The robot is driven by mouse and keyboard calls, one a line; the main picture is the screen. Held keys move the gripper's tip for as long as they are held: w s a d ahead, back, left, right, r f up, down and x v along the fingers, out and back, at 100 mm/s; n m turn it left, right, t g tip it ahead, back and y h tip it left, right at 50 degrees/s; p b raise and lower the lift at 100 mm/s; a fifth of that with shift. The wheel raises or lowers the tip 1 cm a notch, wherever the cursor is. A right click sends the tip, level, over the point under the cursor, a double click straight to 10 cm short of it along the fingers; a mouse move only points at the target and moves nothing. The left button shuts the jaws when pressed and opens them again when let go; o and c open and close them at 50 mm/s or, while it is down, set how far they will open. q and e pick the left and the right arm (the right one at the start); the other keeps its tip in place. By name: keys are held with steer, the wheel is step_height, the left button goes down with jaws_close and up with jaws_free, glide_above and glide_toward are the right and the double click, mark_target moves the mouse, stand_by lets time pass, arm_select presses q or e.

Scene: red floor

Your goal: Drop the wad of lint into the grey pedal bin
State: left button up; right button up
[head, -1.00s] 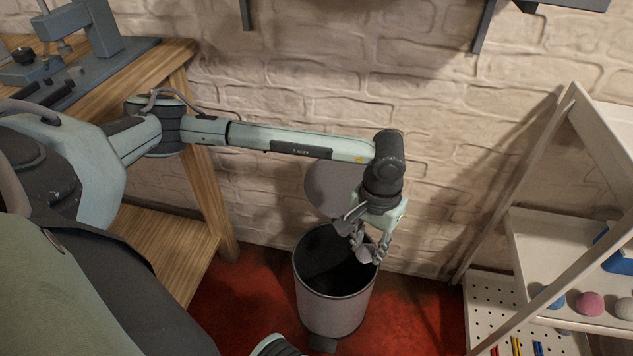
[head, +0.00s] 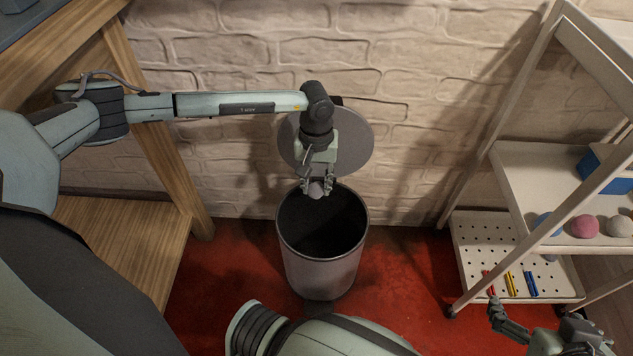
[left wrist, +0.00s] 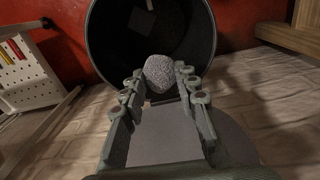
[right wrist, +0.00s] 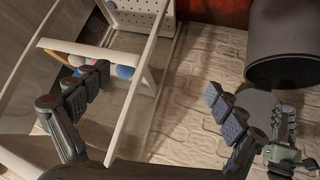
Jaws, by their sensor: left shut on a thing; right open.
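The grey pedal bin (head: 322,270) stands on the red floor against the brick wall, its round lid (head: 352,140) raised behind it. My left gripper (head: 317,188) is over the back part of the bin's mouth, shut on the grey wad of lint (head: 316,190). In the left wrist view the lint (left wrist: 160,72) sits between the fingertips, with the dark bin opening (left wrist: 120,40) beyond it. My right gripper (head: 510,338) is open and empty at the lower right, before the shelf. The right wrist view shows its fingers (right wrist: 145,105) spread wide, with the bin (right wrist: 290,45) at upper right.
A white shelf rack (head: 545,165) stands at the right with coloured balls, a blue bin (head: 603,170) and a pegboard tray (head: 480,245) with coloured pegs. A wooden bench (head: 165,130) is at the left. Red floor is clear on both sides of the bin.

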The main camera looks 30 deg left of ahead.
mark_target(316, 195)
arm_select(q)
step_height(316, 195, down, 3)
steer(key=shift+r+b, duration=0.2)
steer(key=shift+b, duration=0.45)
steer(key=shift+f+b, duration=0.6)
steer(key=shift+f, duration=0.5)
arm_select(e)
steer(key=w+a+r+t+y, duration=0.4)
steer(key=w+a+r+t, duration=0.1)
steer(key=a+r, duration=0.4)
steer(key=shift+w+r+n+t, duration=0.2)
steer(key=shift+r+n+t, duration=0.2)
steer(key=shift+r+t, duration=0.45)
arm_select(q)
steer(key=o, duration=0.8)
step_height(316, 195, up, 12)
steer(key=shift+r, duration=0.1)
